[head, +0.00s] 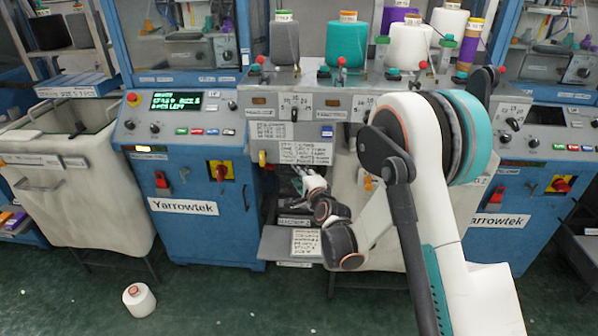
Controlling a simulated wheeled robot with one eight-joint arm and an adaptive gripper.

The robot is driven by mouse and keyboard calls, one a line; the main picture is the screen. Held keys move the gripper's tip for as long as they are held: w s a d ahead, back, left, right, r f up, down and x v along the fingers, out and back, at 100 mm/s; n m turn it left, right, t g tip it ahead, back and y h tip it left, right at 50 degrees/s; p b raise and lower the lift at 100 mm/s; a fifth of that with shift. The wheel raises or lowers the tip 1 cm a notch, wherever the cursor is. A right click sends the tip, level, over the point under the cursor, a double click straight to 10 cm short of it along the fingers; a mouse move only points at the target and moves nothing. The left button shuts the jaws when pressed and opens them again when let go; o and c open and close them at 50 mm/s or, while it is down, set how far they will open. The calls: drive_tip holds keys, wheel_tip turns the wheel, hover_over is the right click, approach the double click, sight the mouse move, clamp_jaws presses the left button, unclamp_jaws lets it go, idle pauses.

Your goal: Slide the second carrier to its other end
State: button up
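I cannot make out the second carrier in the head view; my arm and the machine front may hide it. My arm reaches from the right foreground to the middle knitting machine (291,130). My gripper (299,172) is small and dark at the end of the white wrist, at the recess below the white label panel. Its fingertips are too small and shaded to tell open from shut, or whether they touch anything.
Yarn cones, including a grey one (284,43) and a teal one (347,45), stand on top. Blue Yarrowtek cabinets flank the recess, the left one with a lit screen (175,102). A cream bin (75,180) stands left. A cone (138,300) lies on the green floor.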

clamp_jaws()
drive_tip(key=shift+r, duration=0.15)
wheel_tip(320, 180, up, 40)
drive_tip(key=p, duration=2)
drive_tip(key=shift+w+r, duration=0.15)
drive_tip(key=shift+r, duration=0.05)
drive_tip(key=shift+c, duration=0.9)
unclamp_jaws()
drive_tip(key=shift+o, duration=0.9)
